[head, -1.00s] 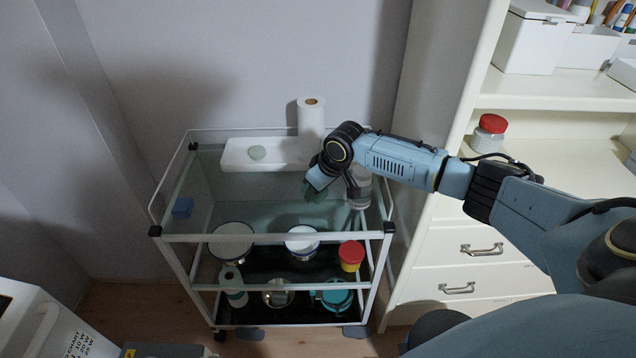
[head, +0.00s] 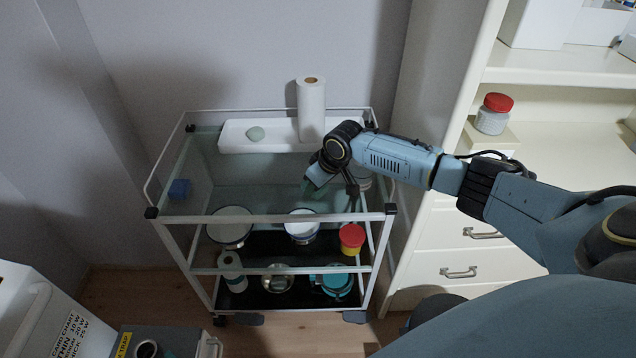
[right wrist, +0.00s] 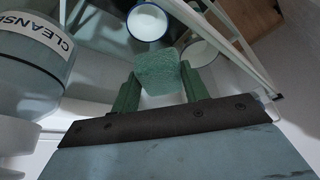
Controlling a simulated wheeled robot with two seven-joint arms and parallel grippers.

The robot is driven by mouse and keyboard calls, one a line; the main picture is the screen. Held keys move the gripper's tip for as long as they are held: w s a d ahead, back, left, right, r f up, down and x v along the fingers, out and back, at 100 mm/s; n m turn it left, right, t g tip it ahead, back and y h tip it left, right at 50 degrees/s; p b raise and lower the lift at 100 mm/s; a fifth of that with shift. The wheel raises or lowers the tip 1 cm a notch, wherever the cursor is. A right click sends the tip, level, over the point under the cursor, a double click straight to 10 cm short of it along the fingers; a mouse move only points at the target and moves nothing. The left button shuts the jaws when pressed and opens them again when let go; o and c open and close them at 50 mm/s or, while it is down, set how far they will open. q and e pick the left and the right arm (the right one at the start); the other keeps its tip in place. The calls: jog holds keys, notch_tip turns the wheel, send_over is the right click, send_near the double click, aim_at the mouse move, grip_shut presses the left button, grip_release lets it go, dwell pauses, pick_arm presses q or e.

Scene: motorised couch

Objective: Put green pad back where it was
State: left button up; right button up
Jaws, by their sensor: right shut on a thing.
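My right gripper (right wrist: 160,88) is shut on the green pad (right wrist: 158,72), which sits between its two green fingers in the right wrist view. In the head view, the gripper (head: 312,190) is over the right part of the cart's glass top, pointing down and left. The pad is mostly hidden there by the gripper and blends with the glass. I cannot tell whether the pad touches the top. A jar lettered "CLEANS" (right wrist: 30,50) stands close to the left in the wrist view. My left gripper is not in view.
The cart's white rail (head: 270,218) surrounds the top. The middle of the top is clear.

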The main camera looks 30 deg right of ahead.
jog(key=o, duration=1)
jog(key=shift+o, duration=0.2)
jog(key=shift+r, duration=0.1)
jog(key=p+v, duration=0.2)
jog(key=v, duration=1.1)
jog(key=shift+r, duration=0.1)
